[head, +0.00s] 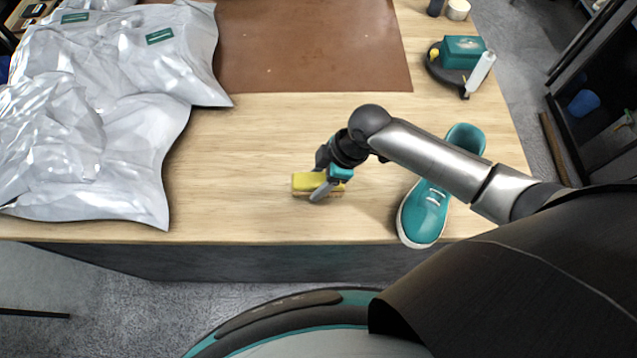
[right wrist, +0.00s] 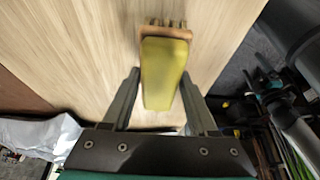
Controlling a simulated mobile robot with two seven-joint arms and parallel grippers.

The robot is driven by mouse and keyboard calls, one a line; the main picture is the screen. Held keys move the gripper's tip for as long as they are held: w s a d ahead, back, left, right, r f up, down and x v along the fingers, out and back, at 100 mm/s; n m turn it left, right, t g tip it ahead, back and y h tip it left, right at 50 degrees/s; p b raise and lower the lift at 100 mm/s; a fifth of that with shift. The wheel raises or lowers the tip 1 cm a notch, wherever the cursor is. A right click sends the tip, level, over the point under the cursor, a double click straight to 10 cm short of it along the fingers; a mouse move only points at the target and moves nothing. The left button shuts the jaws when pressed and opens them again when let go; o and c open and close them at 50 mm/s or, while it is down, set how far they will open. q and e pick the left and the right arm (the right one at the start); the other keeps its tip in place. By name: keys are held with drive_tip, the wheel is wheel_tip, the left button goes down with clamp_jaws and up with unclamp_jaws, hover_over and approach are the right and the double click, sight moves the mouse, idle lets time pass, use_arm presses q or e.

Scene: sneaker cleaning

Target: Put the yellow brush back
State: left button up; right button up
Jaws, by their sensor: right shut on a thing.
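The yellow brush (head: 305,181) has a yellow back and a brownish bristle side facing down. It is at or just above the wooden table, near the front edge; I cannot tell if it touches the wood. My right gripper (head: 324,188) is shut on it. In the right wrist view the brush (right wrist: 163,75) lies between the two fingers of the right gripper (right wrist: 161,82), with bristles at its far end. My left gripper is not in view.
A teal sneaker (head: 424,212) stands right of the gripper, partly behind my right forearm. A dark round tray (head: 437,75) at the back right holds a teal box (head: 462,52) and a white bottle (head: 480,73). Silvery bags (head: 150,75) cover the left. A brown mat (head: 310,45) lies behind.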

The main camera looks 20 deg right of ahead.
drive_tip(key=shift+f, duration=1.15)
drive_tip(key=shift+f, duration=0.2)
drive_tip(key=o, duration=1.2)
drive_tip(key=shift+r, duration=0.2)
drive_tip(key=p+v, duration=0.1)
drive_tip(key=v, duration=1.1)
